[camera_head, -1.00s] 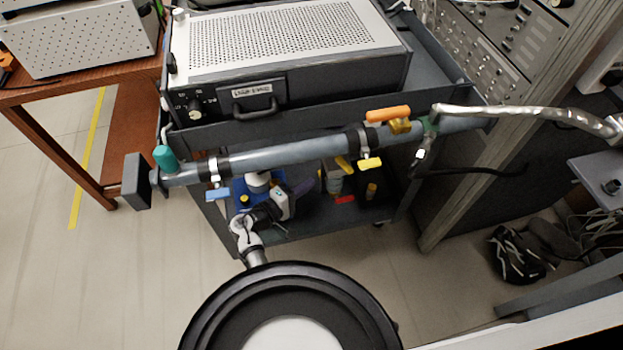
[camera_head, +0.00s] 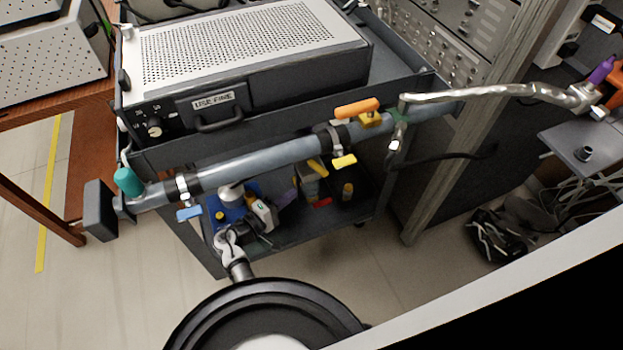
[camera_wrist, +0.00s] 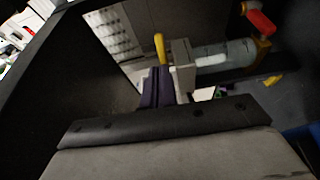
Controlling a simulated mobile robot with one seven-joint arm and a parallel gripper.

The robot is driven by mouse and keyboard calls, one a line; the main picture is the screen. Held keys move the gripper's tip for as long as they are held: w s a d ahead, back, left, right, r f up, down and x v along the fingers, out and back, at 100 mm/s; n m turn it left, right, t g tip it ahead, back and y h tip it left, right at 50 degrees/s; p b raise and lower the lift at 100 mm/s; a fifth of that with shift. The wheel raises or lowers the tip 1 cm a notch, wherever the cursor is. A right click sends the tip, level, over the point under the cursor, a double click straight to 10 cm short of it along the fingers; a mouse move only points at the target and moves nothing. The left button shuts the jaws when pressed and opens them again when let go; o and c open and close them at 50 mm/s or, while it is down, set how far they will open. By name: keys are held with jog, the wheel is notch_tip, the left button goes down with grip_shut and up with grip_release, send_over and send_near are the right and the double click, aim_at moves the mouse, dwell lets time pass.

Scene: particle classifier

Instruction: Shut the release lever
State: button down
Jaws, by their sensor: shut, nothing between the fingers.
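Several coloured levers show, and no label tells which is the release lever. In the wrist view the shut fingers (camera_wrist: 155,80) end close beside this lever (camera_wrist: 160,48) and the pale block (camera_wrist: 182,66); contact cannot be told. A red lever (camera_wrist: 262,21) on a yellow fitting shows at the right. An orange lever (camera_head: 357,108) lies along the pipe.
The grey pipe (camera_head: 260,158) crosses above my gripper, with a blue clamp lever (camera_head: 189,213) and a yellow clamp lever (camera_head: 344,161). A grey instrument (camera_head: 240,50) sits on the cart top. A wooden post (camera_head: 480,110) stands at the right. Open floor is at the left.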

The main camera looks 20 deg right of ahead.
jog(key=x, duration=0.9)
jog(key=shift+b, duration=0.3)
jog(key=shift+d+f, duration=0.1)
jog(key=shift+d, duration=0.05)
jog(key=d+b, duration=0.2)
jog(key=shift+s+d+b, duration=0.15)
jog(key=shift+d+b, duration=0.05)
jog(key=shift+b, duration=0.1)
notch_tip(320, 180, up, 20)
jog(key=p, duration=0.1)
jog(key=shift+p, duration=0.4)
jog(key=shift+s, duration=0.1)
